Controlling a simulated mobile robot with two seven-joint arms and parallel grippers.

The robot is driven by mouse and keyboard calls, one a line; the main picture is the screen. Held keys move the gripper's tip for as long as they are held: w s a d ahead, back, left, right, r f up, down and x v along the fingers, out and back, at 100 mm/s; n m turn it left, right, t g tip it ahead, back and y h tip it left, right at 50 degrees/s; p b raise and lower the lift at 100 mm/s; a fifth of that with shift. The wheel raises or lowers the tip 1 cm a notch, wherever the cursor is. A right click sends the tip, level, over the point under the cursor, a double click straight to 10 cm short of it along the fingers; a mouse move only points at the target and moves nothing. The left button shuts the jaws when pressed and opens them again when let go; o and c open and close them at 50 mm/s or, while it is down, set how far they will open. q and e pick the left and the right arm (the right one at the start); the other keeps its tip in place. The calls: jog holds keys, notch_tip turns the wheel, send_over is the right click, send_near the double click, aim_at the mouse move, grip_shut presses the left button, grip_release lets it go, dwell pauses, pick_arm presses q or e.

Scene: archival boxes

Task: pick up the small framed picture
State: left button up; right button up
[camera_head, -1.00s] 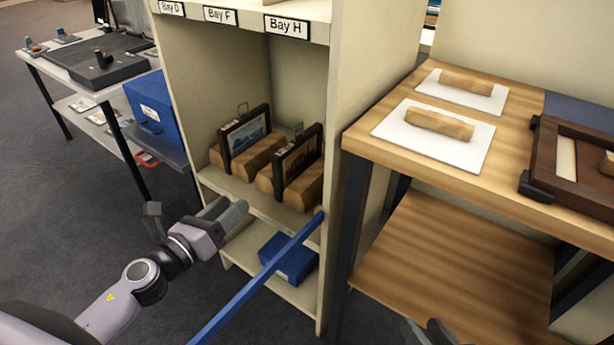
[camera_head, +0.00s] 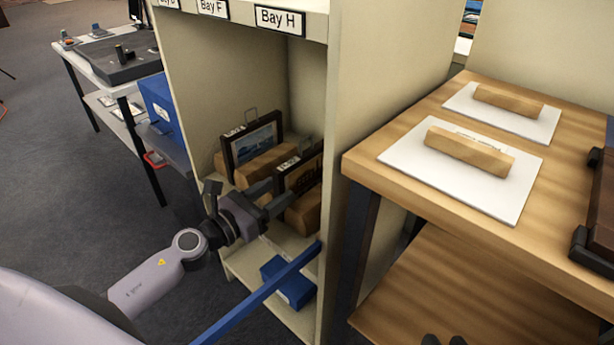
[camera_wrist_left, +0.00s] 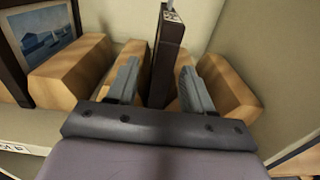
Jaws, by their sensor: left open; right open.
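Two dark-framed pictures stand upright in wooden block holders on the bay shelf. The left one (camera_head: 255,142) shows a blue seascape, also seen in the left wrist view (camera_wrist_left: 42,32). The right framed picture (camera_head: 302,172) looks brown and is partly hidden by my gripper; in the left wrist view it appears edge-on (camera_wrist_left: 167,50). My left gripper (camera_head: 280,195) is open, with its fingers (camera_wrist_left: 158,75) on either side of the right frame, gaps still visible. My right gripper (camera_head: 444,341) barely shows at the bottom edge and is open and empty.
The bay's right wall (camera_head: 370,110) stands close beside the right frame. A blue bar (camera_head: 262,290) slants in front of the lower shelf, near a blue box (camera_head: 292,285). A wooden table (camera_head: 400,205) with white boards (camera_head: 400,150) stands to the right.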

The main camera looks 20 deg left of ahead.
aim_at(288, 185)
pick_arm(q)
jog(key=shift+x, duration=2)
jog(key=shift+d, duration=0.1)
grip_shut()
jog(key=shift+r, duration=0.1)
